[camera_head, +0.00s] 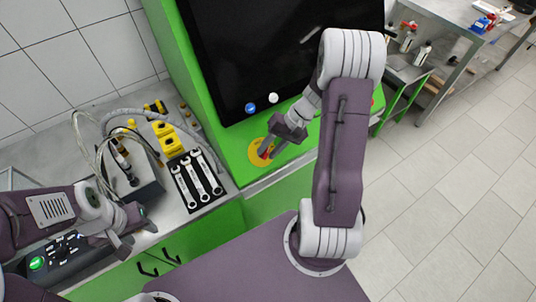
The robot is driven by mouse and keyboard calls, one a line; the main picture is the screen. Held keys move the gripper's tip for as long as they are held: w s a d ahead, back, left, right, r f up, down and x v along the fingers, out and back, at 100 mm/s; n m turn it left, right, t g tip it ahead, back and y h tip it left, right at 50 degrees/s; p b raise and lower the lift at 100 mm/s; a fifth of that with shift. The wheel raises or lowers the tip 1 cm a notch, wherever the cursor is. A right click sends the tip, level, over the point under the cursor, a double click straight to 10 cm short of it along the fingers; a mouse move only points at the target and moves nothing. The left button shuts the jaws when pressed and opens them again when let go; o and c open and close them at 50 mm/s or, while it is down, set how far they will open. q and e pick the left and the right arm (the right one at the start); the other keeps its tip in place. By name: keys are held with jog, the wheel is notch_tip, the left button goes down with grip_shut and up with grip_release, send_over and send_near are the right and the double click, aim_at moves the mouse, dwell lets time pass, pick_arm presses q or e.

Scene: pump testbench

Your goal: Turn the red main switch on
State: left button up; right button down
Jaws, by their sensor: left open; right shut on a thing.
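The main switch is on the green front panel of the testbench, where its yellow round plate (257,157) shows. A bit of red (267,153) shows between the fingers of my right gripper (264,152), which is shut on the red switch knob. My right gripper and its fingers hide most of the knob, so I cannot tell which way it is turned. My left gripper (136,228) is open and empty at the lower left, above the front of the grey worktop, far from the switch.
A blue button (250,107) and a white button (273,98) sit on the panel below the dark screen (270,50). Several wrenches lie on a black mat (207,205). A black control box (70,258) is beside my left gripper. Open tiled floor is at right.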

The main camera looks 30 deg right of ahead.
jog(key=m+y+b, duration=0.1)
jog(key=m+t+b, duration=0.1)
jog(key=f+m+t+y+b, duration=0.1)
jog(key=shift+s+d+m+y, duration=0.15)
jog(key=shift+d+m+y, duration=0.1)
jog(key=shift+m+y, duration=0.05)
jog(key=shift+s+m+t+y+b, duration=0.15)
jog(key=shift+m+t+y+b, duration=0.55)
jog(key=shift+m+t+b, duration=0.75)
jog(key=shift+m, duration=0.45)
jog(key=c, duration=1.4)
grip_release()
jog(key=shift+c, duration=0.2)
jog(key=v, duration=0.9)
jog(key=shift+d, duration=0.1)
